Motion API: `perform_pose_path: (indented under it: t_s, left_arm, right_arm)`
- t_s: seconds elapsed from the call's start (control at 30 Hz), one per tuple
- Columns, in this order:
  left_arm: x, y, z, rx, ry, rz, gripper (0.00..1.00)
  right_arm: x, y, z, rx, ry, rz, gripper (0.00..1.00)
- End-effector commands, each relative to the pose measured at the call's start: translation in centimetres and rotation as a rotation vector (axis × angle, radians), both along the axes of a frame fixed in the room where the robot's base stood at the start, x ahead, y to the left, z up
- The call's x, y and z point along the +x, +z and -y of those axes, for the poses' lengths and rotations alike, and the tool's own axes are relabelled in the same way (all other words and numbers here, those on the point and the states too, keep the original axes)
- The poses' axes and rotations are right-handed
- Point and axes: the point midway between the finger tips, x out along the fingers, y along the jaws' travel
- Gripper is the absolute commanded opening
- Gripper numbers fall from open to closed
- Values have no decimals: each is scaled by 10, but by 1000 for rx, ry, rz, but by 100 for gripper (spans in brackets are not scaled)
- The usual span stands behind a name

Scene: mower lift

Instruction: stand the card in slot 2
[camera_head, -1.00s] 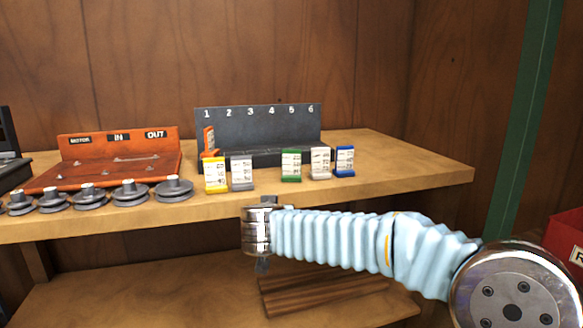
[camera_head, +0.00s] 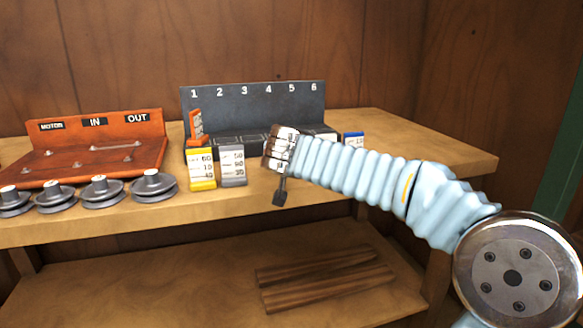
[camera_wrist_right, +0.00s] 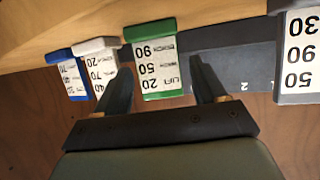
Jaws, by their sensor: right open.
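The dark slotted rack (camera_head: 290,105) stands at the back of the bench, its slots numbered 1 to 6. Slot 2 (camera_head: 226,139) looks empty. An orange card (camera_head: 196,127) stands in slot 1. A yellow card (camera_head: 201,170) and a grey card (camera_head: 232,166) stand in front of the rack; a blue card (camera_head: 353,138) is partly hidden by my right arm. The green card (camera_wrist_right: 158,65) shows in the right wrist view, between the open fingers of my right gripper (camera_wrist_right: 161,58) as pictured; contact is not visible. In the head view my right gripper (camera_head: 281,185) hides it.
A white card (camera_wrist_right: 98,58) stands beside the green card in the wrist view. An orange board (camera_head: 90,150) and several grey pulleys (camera_head: 102,190) occupy the bench's left. Bare bench (camera_head: 430,150) lies at the right. Wooden strips (camera_head: 325,275) lie on the lower shelf.

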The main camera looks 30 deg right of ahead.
Motion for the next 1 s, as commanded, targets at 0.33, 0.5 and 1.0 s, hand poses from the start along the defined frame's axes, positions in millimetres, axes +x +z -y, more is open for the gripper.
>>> perform_pose_path:
  t_s: [0.33, 0.5, 1.0]
  left_arm:
    - [0, -9, 0, 1, 1, 0, 87]
    - [0, -10, 0, 1, 1, 0, 87]
    - [0, -10, -1, 1, 2, 0, 87]
  right_arm:
    - [31, -19, 23, -1, -1, -2, 70]
    - [45, -23, 32, -1, 1, 1, 70]
    - [46, -23, 32, -1, 2, 1, 31]
